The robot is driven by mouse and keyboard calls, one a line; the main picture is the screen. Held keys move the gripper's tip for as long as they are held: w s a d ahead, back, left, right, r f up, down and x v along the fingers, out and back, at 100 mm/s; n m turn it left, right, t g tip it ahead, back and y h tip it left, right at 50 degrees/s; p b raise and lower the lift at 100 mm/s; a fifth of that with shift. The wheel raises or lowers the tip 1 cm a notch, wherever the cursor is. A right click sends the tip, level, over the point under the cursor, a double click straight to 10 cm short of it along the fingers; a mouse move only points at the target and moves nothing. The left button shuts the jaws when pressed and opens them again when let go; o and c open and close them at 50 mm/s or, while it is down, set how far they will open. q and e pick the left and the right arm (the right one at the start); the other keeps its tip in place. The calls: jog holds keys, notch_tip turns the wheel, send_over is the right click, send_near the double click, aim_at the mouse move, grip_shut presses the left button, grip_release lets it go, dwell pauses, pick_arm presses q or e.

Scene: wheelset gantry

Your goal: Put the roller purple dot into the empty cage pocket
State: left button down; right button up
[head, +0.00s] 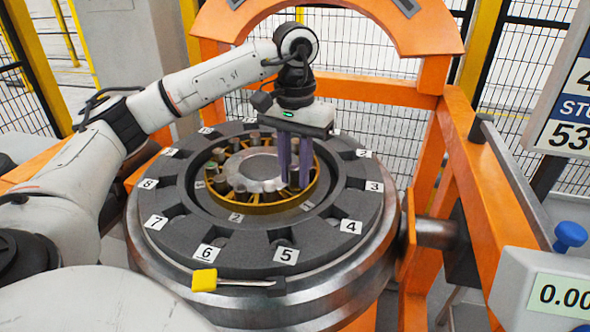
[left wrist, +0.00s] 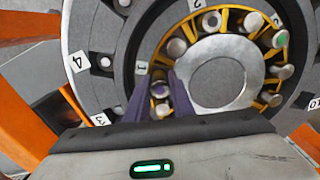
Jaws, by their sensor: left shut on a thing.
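The yellow cage (head: 265,208) is a ring with several metal rollers in its pockets around a pale hub (head: 258,168); it also shows in the left wrist view (left wrist: 191,29). My left gripper (head: 293,182) points down with its purple fingers at the right side of the cage. It is shut on a roller (left wrist: 160,90), whose end shows between the fingers in the left wrist view. The fingers hide the pocket below, so I cannot tell whether the roller is seated. My right gripper is not in view.
A dark ring with numbered slots (head: 200,232) surrounds the cage on a metal wheel (head: 270,310). A yellow-handled tool (head: 204,280) lies on its front edge. An orange gantry frame (head: 497,185) stands at the right and back. A display box (head: 550,290) stands at lower right.

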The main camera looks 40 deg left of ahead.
pick_arm(q)
jog(key=shift+f, duration=0.2)
jog(key=shift+r, duration=0.1)
jog(key=shift+r, duration=0.2)
dwell(0.5)
jog(key=shift+p, duration=0.55)
dwell(0.8)
jog(key=shift+f+b, duration=0.4)
jog(key=shift+f, duration=0.2)
jog(key=c, duration=1.5)
grip_release()
jog(key=shift+s, duration=0.1)
jog(key=shift+o, duration=0.2)
